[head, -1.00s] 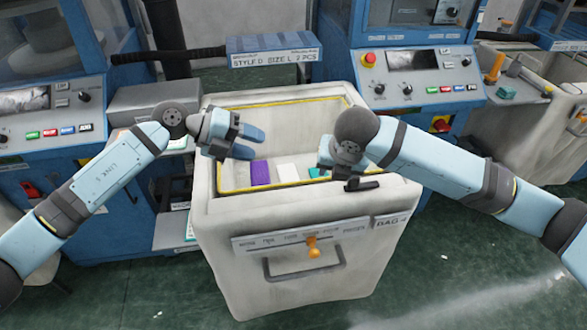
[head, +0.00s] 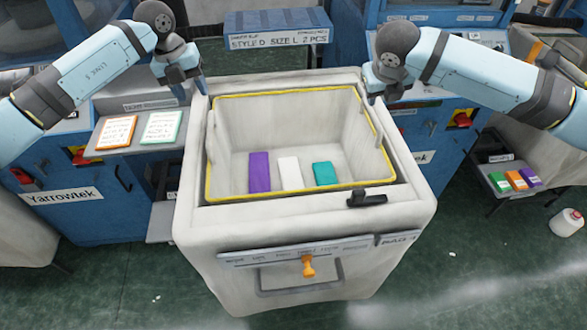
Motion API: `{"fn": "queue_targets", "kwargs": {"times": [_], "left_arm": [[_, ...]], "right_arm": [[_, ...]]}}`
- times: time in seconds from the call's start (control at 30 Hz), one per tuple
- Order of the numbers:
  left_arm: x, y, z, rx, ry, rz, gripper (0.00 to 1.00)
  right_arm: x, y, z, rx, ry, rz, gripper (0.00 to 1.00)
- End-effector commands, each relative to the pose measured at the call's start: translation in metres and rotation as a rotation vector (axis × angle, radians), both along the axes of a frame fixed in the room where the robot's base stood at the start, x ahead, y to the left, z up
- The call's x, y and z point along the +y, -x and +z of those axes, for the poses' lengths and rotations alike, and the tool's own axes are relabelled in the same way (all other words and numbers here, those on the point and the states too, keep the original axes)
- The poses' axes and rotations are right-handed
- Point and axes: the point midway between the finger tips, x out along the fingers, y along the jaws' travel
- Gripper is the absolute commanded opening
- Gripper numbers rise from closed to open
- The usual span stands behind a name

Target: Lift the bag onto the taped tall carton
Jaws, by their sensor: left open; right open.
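A big off-white bin-like bag (head: 305,215) stands upright in the middle, with a yellow-trimmed open top and a label strip on its front. Inside lie a purple block (head: 259,173), a white block (head: 289,172) and a teal block (head: 325,173). My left gripper (head: 190,88) points down by its far left corner, open and holding nothing I can see. My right gripper (head: 372,92) is by its far right corner, open, its fingers partly hidden. I cannot tell whether either touches the rim. I cannot make out a taped tall carton.
A blue box (head: 278,38) labelled "STYLE D SIZE L 2 PCS" is behind. Blue machines (head: 90,200) stand on both sides. A low shelf with coloured blocks (head: 515,180) and a white jug (head: 566,222) are at right.

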Motion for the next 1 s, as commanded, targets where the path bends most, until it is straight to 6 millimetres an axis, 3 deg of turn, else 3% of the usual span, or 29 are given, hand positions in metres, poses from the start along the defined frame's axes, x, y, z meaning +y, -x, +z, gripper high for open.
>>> {"fn": "queue_targets", "kwargs": {"times": [0.6, 0.8, 1.0], "left_arm": [[-0.022, -0.001, -0.108, 0.002, 0.001, 0.001, 0.46], [-0.025, -0.002, -0.125, 0.001, 0.001, -0.001, 0.46], [-0.026, -0.002, -0.129, 0.000, 0.001, -0.001, 0.46]], "right_arm": [[-0.016, -0.043, -0.100, 0.002, 0.002, -0.001, 0.46], [-0.018, -0.050, -0.115, 0.001, 0.000, -0.001, 0.46], [-0.019, -0.052, -0.119, 0.000, 0.000, 0.000, 0.46]]}}
